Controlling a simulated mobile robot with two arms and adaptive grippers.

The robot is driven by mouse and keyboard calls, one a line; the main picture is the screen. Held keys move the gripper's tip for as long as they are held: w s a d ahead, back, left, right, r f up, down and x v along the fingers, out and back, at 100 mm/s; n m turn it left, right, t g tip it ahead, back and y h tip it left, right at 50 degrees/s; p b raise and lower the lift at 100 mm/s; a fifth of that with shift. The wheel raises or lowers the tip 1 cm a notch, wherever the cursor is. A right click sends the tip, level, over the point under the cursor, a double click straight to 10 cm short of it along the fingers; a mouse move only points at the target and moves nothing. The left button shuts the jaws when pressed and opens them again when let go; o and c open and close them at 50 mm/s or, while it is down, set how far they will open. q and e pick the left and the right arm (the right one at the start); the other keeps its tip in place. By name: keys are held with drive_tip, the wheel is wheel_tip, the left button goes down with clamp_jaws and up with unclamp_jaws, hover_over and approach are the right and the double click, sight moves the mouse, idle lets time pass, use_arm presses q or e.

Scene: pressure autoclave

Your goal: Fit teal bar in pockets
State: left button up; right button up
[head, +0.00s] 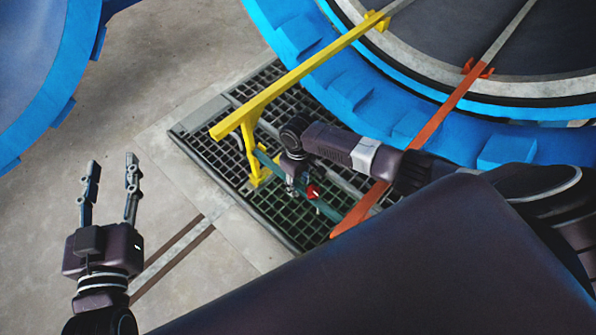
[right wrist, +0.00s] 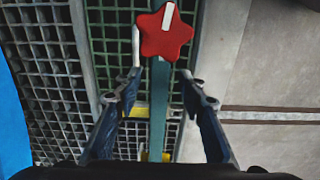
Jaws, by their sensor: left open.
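The teal bar (head: 328,210) lies low over the floor grating, between the yellow post and the lower end of the orange rail. It also shows upright in the right wrist view (right wrist: 158,105). A red star-shaped knob (head: 313,192) with a white mark sits on it, also seen in the right wrist view (right wrist: 166,36). My right gripper (right wrist: 161,77) is open, one finger on each side of the bar with gaps; the head view shows it above the bar. My left gripper (head: 112,163) is open and empty over the concrete floor. I cannot make out the pockets.
The yellow rail (head: 290,78) and post run beside my right arm, with the orange rail (head: 440,115) on the other side. The blue autoclave ring (head: 350,90) stands behind. Dark grating (head: 215,150) lies below. The concrete at left is clear, apart from a floor rail.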

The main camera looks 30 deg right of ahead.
sight(298, 185)
wheel_tip(298, 185, up, 12)
idle(0.5)
drive_tip(key=shift+w, duration=0.1)
